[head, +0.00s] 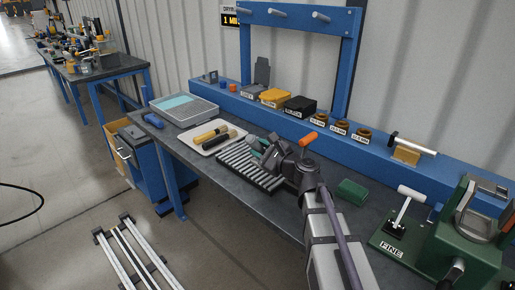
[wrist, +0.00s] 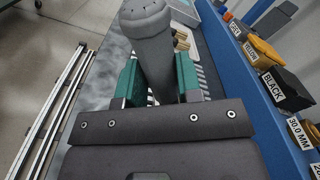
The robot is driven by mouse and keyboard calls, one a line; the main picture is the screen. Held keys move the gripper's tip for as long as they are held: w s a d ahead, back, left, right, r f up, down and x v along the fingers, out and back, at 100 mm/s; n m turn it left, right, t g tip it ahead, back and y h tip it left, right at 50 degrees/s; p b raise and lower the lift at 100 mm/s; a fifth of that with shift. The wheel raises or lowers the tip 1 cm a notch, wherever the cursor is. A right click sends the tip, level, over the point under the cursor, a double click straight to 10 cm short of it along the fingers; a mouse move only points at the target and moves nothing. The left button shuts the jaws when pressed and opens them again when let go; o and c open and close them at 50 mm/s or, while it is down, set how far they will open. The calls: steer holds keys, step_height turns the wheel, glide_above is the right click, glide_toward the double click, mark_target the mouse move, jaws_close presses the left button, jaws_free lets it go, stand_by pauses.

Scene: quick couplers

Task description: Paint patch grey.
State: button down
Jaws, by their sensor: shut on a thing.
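My gripper (head: 258,148) is over the dark slatted rack on the bench. In the wrist view, its two green fingers (wrist: 160,82) are shut on a dark grey rounded tool (wrist: 147,35) with small dimples on its end. The tool's lower part is hidden behind the gripper body. Labelled yellow (head: 274,96) and black (head: 300,105) blocks stand on the blue ledge.
A pale tray (head: 193,145) with yellow and black rollers lies between the board and the slatted rack (head: 240,168). A green block (head: 351,190) and a green machine marked FINE (head: 455,245) are to the right. A blue frame (head: 345,70) rises behind.

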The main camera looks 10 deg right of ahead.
steer(key=shift+d+r, duration=0.1)
stand_by(0.3)
steer(key=shift+w+a, duration=0.4)
step_height(320, 180, up, 6)
steer(key=p, duration=0.6)
steer(key=shift+w, duration=0.1)
steer(key=shift+f, duration=0.2)
